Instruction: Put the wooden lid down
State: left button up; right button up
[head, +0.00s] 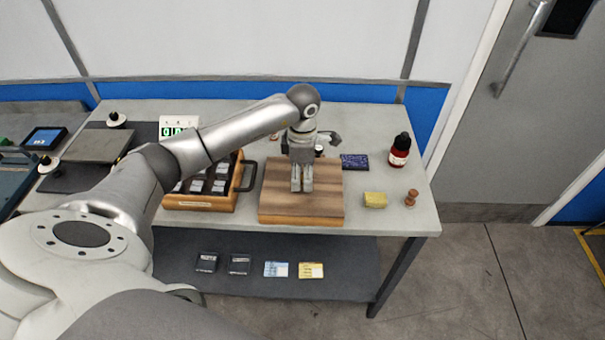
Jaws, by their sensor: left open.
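The wooden lid (274,190) is a brown striped board, lying flat and level at the front middle of the bench. A lighter wooden edge shows along its front. I cannot tell whether it rests on a box or straight on the bench top. My left gripper (302,188) points down over the middle of the lid, with its fingers open. The fingertips are at or just above the lid's surface; I cannot tell if they touch it. My arm hides part of the lid's back edge. My right gripper is not in view.
An open wooden tray (201,206) with dark cells stands close left of the lid. Right of it are a dark blue pad (354,162), a yellow sponge (375,200), a small brown wooden piece (411,198) and a red bottle with a black cap (399,151). Several packets lie on the lower shelf (345,275).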

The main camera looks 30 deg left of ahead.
pick_arm(q)
jog(key=shift+r+p, duration=0.4)
jog(key=shift+r, duration=0.2)
notch_tip(320, 180, up, 12)
jog(key=b, duration=0.4)
jog(key=shift+f, duration=0.15)
